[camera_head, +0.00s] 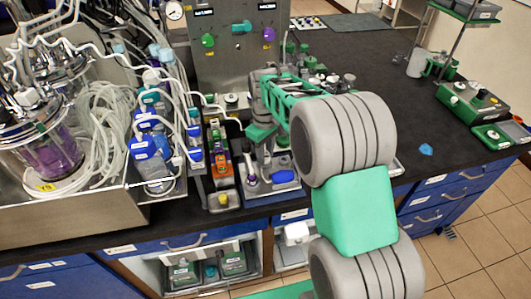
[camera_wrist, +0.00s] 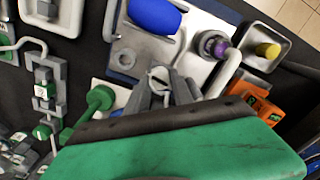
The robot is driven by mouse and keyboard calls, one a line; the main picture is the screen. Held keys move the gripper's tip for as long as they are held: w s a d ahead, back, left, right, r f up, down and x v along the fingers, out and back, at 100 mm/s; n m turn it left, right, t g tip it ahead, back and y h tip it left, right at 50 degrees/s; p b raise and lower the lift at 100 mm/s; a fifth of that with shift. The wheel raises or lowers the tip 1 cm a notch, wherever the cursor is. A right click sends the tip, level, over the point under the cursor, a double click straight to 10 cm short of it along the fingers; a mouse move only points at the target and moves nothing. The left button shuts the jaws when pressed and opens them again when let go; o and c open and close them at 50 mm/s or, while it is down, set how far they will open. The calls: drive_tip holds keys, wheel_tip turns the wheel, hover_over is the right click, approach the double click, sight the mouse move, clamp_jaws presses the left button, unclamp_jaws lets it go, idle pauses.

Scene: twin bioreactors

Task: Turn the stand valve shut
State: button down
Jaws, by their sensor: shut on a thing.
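In the head view my gripper (camera_head: 262,150) reaches down behind my green and grey arm, above the bench edge, and the valve itself cannot be made out there.
A blue bulb (camera_wrist: 155,15), a purple-capped fitting (camera_wrist: 214,45) and a yellow knob (camera_wrist: 268,50) are close by. A green-handled part (camera_wrist: 98,98) is near the fingers. Tubing and vessels (camera_head: 50,150) crowd the left.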

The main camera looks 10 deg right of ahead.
sight(266, 156)
drive_tip(key=m, duration=1.1)
drive_tip(key=shift+d+m, duration=0.1)
drive_tip(key=shift+m, duration=2.2)
drive_tip(key=c, duration=1.1)
unclamp_jaws()
wheel_tip(266, 156, up, 8)
drive_tip(key=shift+f+b, duration=0.1)
drive_tip(key=shift+b, duration=0.2)
